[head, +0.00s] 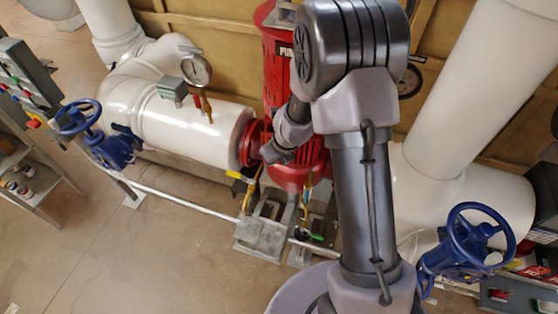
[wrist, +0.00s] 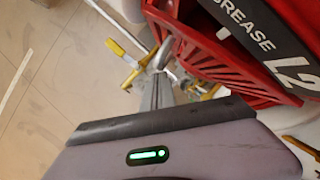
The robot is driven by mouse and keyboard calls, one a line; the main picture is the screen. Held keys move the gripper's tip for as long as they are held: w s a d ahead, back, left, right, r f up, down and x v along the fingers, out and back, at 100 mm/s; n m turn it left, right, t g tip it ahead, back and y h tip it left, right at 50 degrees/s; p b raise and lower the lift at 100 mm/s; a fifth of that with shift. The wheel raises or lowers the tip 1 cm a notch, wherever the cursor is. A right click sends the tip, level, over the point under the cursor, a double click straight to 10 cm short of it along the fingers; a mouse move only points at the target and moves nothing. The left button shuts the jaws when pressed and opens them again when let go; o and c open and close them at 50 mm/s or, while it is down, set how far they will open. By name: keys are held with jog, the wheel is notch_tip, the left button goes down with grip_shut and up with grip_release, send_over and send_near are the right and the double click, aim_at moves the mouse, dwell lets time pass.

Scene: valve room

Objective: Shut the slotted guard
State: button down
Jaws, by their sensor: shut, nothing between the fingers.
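A red slotted cover, which looks like the slotted guard (wrist: 196,48), fills the upper middle and right of the wrist view. It sits beside a black panel lettered GREASE L2 (wrist: 255,40). How far open it stands cannot be told. In the head view the red machine (head: 277,75) stands behind my arm, with slotted red parts low on it. My gripper (wrist: 160,82) is shut and empty in the wrist view, left of and below the red slots. No contact shows. In the head view its fingertips are not clear, and my arm hides part of the machine.
Yellow-handled valves (wrist: 115,47) lie just beyond my gripper. White pipes (head: 205,130) flank the machine. Blue handwheels stand at left (head: 80,118) and right (head: 478,228). A gauge (head: 196,70) stands above the left pipe. The floor (head: 150,255) at lower left is clear.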

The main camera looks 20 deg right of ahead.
jog(key=shift+w+d+m+h+p, duration=0.15)
jog(key=shift+w+m+p, duration=0.2)
jog(key=shift+w+p, duration=0.45)
jog(key=shift+w+a+m+h+p, duration=0.15)
jog(key=shift+w+m+p, duration=0.2)
jog(key=shift+w+p, duration=0.4)
jog(key=shift+d, duration=0.15)
jog(key=shift+w+r, duration=0.1)
jog(key=shift+r, duration=0.05)
